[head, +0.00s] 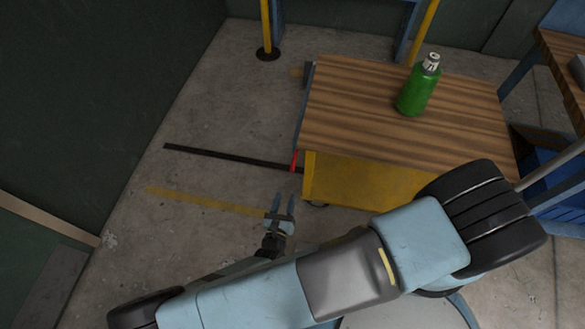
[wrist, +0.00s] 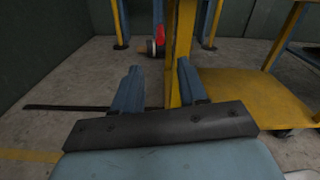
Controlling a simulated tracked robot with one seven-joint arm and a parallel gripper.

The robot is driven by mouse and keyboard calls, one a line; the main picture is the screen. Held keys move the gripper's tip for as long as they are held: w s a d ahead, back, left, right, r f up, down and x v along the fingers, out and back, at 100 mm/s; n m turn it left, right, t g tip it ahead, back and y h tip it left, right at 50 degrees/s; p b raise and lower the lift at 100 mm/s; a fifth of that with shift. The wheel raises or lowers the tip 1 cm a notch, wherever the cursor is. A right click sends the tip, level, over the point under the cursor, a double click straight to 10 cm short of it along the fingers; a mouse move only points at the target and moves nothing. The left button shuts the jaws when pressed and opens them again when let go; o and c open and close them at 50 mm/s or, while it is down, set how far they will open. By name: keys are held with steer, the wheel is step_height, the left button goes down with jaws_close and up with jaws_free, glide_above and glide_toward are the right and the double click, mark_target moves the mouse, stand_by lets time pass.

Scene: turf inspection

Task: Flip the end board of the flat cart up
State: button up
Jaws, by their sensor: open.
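The flat cart has a striped wooden deck (head: 365,120) above a yellow lower part (head: 365,185). A narrow blue-grey strip (head: 305,95) runs down the deck's left end; it looks like the end board seen nearly edge-on. A red piece (head: 294,161) shows at its near corner. In the wrist view a red piece (wrist: 160,36) appears beside a yellow post (wrist: 180,55), with the yellow lower platform (wrist: 245,95) to the right. My gripper (head: 283,205) is open and empty, apart from the cart, near its front left corner. Its fingers (wrist: 160,80) point toward the red piece.
A green bottle (head: 416,92) stands on the deck. A wooden table (head: 565,65) and blue bin (head: 552,165) are at right. A yellow pole (head: 266,25) stands behind.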

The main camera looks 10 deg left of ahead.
mark_target(292, 167)
steer(key=w, duration=0.8)
steer(key=w+d, duration=0.1)
steer(key=w, duration=0.4)
jaws_close()
stand_by(0.4)
